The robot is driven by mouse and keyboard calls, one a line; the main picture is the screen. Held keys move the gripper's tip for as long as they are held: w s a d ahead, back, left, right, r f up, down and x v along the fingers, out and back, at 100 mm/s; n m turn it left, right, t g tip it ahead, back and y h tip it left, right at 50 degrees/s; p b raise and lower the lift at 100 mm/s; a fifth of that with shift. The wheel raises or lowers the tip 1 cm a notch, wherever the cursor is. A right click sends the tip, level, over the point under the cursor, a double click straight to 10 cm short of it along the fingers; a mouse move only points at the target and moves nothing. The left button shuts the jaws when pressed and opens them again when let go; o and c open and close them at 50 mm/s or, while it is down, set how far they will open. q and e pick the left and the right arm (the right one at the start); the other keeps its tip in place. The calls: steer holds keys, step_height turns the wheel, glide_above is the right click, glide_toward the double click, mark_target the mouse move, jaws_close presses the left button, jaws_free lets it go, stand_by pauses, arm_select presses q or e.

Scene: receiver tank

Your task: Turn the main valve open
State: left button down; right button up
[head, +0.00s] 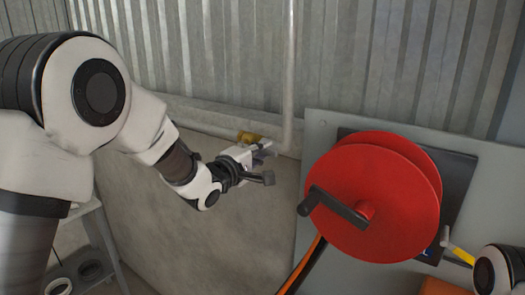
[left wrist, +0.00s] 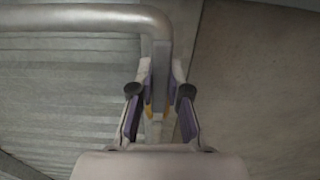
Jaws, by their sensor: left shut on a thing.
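The main valve shows as a yellow handle (head: 248,137) on the grey pipe by the corrugated wall. My left gripper (head: 264,163) is at this handle and covers part of it. In the left wrist view, my left gripper (left wrist: 160,92) has its two fingers on either side of the lower end of the pipe. Small yellow parts of the valve handle (left wrist: 148,109) show between the fingers, and the gripper is shut on it. Most of the handle and the valve body are hidden.
A grey pipe (head: 289,75) runs down the corrugated wall and bends near the valve. A large red hose reel (head: 385,190) with a black crank (head: 338,206) stands on a grey panel (head: 315,150) at right. A yellow bar (head: 461,256) is near my right arm.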

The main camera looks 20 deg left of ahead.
arm_select(q)
steer(key=c, duration=1.1)
jaws_free()
steer(key=v, duration=1.2)
steer(key=shift+w, duration=0.1)
steer(key=shift+r, duration=0.1)
